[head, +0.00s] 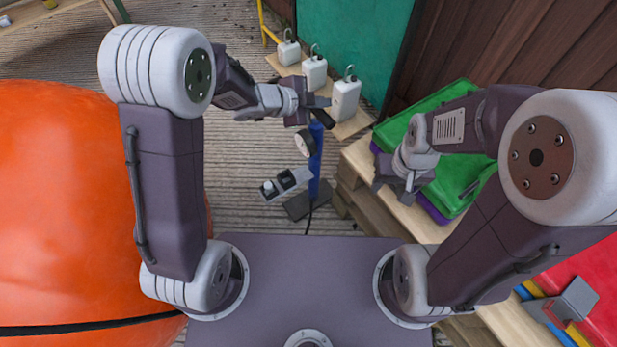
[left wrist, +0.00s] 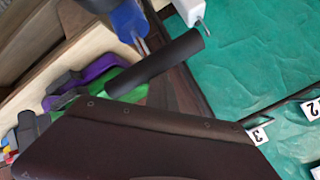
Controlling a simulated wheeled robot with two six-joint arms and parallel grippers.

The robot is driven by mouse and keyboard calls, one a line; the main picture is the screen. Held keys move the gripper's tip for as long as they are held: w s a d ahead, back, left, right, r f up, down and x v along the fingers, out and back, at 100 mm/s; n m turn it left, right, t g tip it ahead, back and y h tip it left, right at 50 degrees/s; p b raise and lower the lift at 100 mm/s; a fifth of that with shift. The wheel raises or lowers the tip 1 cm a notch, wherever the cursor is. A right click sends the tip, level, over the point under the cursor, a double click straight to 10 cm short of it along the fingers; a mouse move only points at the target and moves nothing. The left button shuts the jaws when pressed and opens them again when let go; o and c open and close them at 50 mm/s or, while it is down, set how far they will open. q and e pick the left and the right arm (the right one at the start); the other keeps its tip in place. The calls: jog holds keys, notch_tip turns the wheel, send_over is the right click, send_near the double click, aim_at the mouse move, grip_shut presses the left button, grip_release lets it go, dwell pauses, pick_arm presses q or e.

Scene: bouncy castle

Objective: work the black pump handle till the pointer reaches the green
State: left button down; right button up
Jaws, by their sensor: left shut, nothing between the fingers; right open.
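The blue pump (head: 315,165) stands upright on a dark foot, with its black handle (head: 323,119) across the top. The handle also shows in the left wrist view (left wrist: 160,66), on a thin metal rod above the blue body. A round white-faced gauge (head: 304,143) sits on the pump; its pointer and green zone are too small to read. My left gripper (head: 315,103) is shut with nothing in it, right at the handle; I cannot tell whether they touch. My right gripper (head: 393,190) is open and empty, beside the green tray.
White weights (head: 345,97) with hooks stand on a plank behind the pump. A green tray (head: 437,185) on a wooden pallet is to the right. A grey socket-like box (head: 287,183) is left of the pump. A large orange inflatable (head: 70,200) fills the left.

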pick_arm(q)
jog(key=f, duration=0.1)
jog(key=s+a+f+g+y+p, duration=0.1)
jog(key=f, duration=0.1)
jog(key=s+a+f+y+p, duration=0.1)
jog(key=shift+s+a+f, duration=0.15)
jog(key=shift+s+f, duration=0.05)
jog(key=shift+w+a+r+g+p, duration=0.2)
jog(key=shift+r+p, duration=0.2)
jog(key=shift+p, duration=0.2)
jog(key=shift+w+a+r+g+p, duration=0.1)
jog(key=shift+w+r+p, duration=0.1)
jog(key=shift+r+p, duration=0.3)
jog(key=shift+a+r+p, duration=0.1)
jog(key=shift+r+p, duration=0.1)
jog(key=shift+p, duration=0.25)
jog(key=p+v, duration=0.2)
jog(key=v, duration=0.2)
notch_tip(320, 180, up, 6)
jog(key=p, duration=0.6)
send_over(317, 121)
jog(key=s+a, duration=0.1)
jog(key=a, duration=0.3)
jog(key=shift+s+d+n, duration=0.1)
jog(key=shift+d+n, duration=0.15)
jog(key=shift+n, duration=0.05)
jog(key=shift+a, duration=0.1)
